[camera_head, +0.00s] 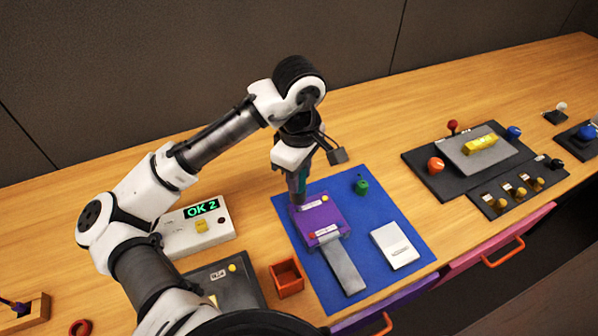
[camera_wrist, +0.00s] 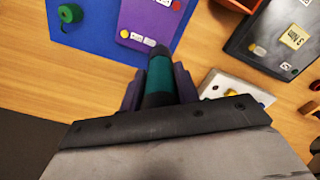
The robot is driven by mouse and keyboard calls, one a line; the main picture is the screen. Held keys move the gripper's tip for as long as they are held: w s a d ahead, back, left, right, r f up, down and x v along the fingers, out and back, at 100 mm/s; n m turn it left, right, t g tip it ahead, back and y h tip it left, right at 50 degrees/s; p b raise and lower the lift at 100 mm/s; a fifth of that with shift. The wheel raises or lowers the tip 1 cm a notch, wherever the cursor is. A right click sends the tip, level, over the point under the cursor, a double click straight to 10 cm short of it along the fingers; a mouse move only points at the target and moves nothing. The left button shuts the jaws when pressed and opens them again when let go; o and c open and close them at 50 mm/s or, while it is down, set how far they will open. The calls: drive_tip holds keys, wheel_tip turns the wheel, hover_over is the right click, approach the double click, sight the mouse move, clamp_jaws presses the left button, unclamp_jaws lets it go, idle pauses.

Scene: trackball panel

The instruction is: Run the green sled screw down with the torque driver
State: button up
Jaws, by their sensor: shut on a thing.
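My gripper (camera_head: 301,183) is shut on the torque driver, which has a teal body (camera_wrist: 160,77) and a dark tip. The driver points down at the far left corner of a purple block (camera_head: 328,216) on a blue mat (camera_head: 287,208). In the wrist view the tip shows beside the purple block's near edge (camera_wrist: 136,40). I cannot tell whether it touches, and any screw under it is hidden. The block carries white labels, a yellow dot (camera_head: 325,198) and a red dot (camera_head: 312,235). A green knob-like piece (camera_head: 361,187) stands apart on the mat, right of the driver.
A grey bar (camera_head: 346,268) extends from the block, with a white plate (camera_head: 395,245) to its right. A white box (camera_head: 191,237) reading "OK 2", a dark panel (camera_head: 226,279) and an orange bin (camera_head: 286,277) stand left. A control panel (camera_head: 433,178) lies right.

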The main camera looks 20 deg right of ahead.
drive_tip(key=shift+s+f, duration=0.1)
drive_tip(key=shift+f, duration=0.35)
idle(2.2)
drive_tip(key=shift+p, duration=0.3)
drive_tip(key=shift+r+p, duration=2.7)
drive_tip(key=shift+r, duration=0.4)
